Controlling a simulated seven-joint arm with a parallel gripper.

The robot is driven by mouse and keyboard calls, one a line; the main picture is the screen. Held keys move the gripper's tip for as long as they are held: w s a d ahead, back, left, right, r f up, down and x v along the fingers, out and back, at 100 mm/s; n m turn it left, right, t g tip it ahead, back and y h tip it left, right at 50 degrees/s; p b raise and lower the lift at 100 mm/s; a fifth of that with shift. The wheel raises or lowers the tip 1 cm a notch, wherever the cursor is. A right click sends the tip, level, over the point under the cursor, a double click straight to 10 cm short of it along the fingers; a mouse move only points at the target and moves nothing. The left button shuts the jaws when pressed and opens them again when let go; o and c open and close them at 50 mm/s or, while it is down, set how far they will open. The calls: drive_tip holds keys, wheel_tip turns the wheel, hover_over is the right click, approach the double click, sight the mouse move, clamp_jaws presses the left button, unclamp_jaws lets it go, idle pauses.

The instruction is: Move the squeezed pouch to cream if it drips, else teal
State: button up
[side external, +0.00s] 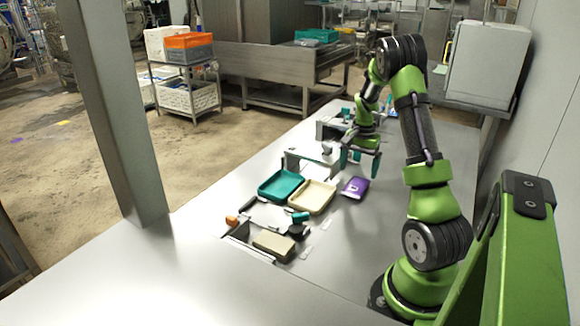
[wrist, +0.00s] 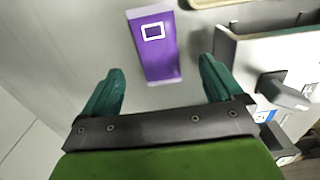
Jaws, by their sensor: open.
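A purple pouch (side external: 355,187) with a white label mark lies flat on the steel table, right of the cream tray (side external: 331,203). The teal tray (side external: 268,197) stands left of the cream tray; both look empty. My gripper (side external: 360,165) is open and empty, above and behind the pouch. In the wrist view the pouch (wrist: 155,60) lies ahead of and between the spread teal fingers of my gripper (wrist: 160,85), apart from them. I see no liquid around the pouch, but the view is too coarse to be sure about drips.
A grey bracket-like fixture (side external: 305,155) stands behind the trays; a grey housing (wrist: 270,50) is close to my right finger in the wrist view. A beige block (side external: 273,243) lies in front, near a teal-handled device (side external: 299,217). The table's left front is clear.

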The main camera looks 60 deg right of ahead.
sight(357, 183)
drive_tip(key=shift+s+f, duration=0.15)
drive_tip(key=shift+f, duration=2.55)
drive_tip(key=c, duration=1.3)
drive_tip(key=shift+r, duration=0.15)
